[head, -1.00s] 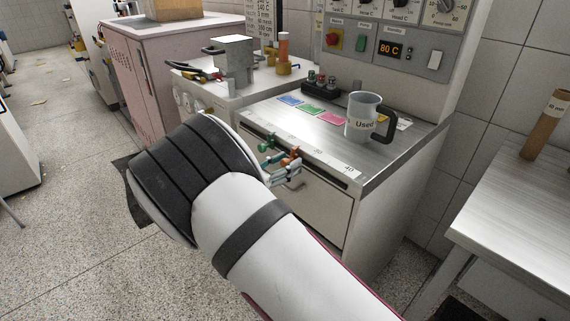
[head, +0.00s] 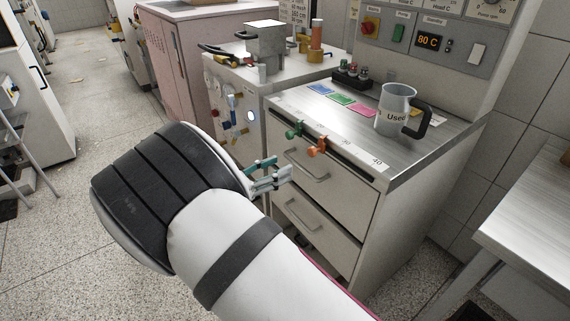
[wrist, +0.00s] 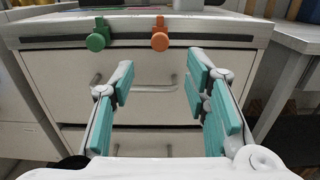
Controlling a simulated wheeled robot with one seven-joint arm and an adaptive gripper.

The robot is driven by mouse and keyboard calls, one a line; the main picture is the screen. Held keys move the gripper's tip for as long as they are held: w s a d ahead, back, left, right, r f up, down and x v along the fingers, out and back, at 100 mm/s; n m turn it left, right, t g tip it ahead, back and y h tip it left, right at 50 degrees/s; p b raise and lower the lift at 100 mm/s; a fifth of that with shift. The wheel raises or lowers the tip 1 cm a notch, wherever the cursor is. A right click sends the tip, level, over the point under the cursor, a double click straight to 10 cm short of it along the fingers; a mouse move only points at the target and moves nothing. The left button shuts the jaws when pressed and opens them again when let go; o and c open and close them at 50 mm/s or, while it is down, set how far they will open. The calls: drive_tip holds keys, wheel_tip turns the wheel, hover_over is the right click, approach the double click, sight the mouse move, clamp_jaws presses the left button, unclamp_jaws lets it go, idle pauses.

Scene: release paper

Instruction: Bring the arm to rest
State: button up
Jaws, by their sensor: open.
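My gripper (head: 284,170) is open and empty in front of the drawer cabinet (head: 335,195), with its teal-padded fingers pointing at the drawers. In the wrist view my gripper (wrist: 160,78) has its two fingers spread wide, with a drawer handle (wrist: 143,88) beyond the gap. I cannot tell whether the fingers touch anything; nothing shows between them. My arm reaches up from the bottom of the head view, bent at a black-banded joint.
A green clamp (head: 295,130) and an orange clamp (head: 317,147) sit on the cabinet's front rail. A mug marked "Used" (head: 393,112) and coloured cards stand on top. A table (head: 530,210) is at right. Open floor (head: 60,240) lies left.

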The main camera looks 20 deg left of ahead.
idle(0.4)
drive_tip(key=s+d+r+m+g+y, duration=0.1)
drive_tip(key=s+d+r+m+g, duration=0.3)
drive_tip(key=d, duration=0.7)
drive_tip(key=s+d+r+m+g, duration=0.2)
drive_tip(key=d+r+m+g, duration=0.35)
drive_tip(key=d, duration=0.45)
drive_tip(key=s+d+r+m+g+y, duration=0.1)
drive_tip(key=s+d+r+m+g, duration=0.35)
drive_tip(key=d, duration=0.65)
drive_tip(key=s+d+r+m+y, duration=0.1)
drive_tip(key=s+d+m+y, duration=0.25)
drive_tip(key=s, duration=0.25)
drive_tip(key=s+d+r+m+y, duration=0.2)
drive_tip(key=s+d+m, duration=0.1)
drive_tip(key=s+m, duration=0.15)
drive_tip(key=s+a+f+m+t+y, duration=0.1)
drive_tip(key=s+f+m+t+y, duration=0.2)
drive_tip(key=s+m, duration=0.7)
wheel_tip(320, 180, up, 14)
drive_tip(key=s+n+t+p, duration=0.1)
drive_tip(key=s+n+p, duration=0.1)
drive_tip(key=p, duration=1)
drive_tip(key=shift+s+n, duration=0.3)
drive_tip(key=shift+n, duration=0.5)
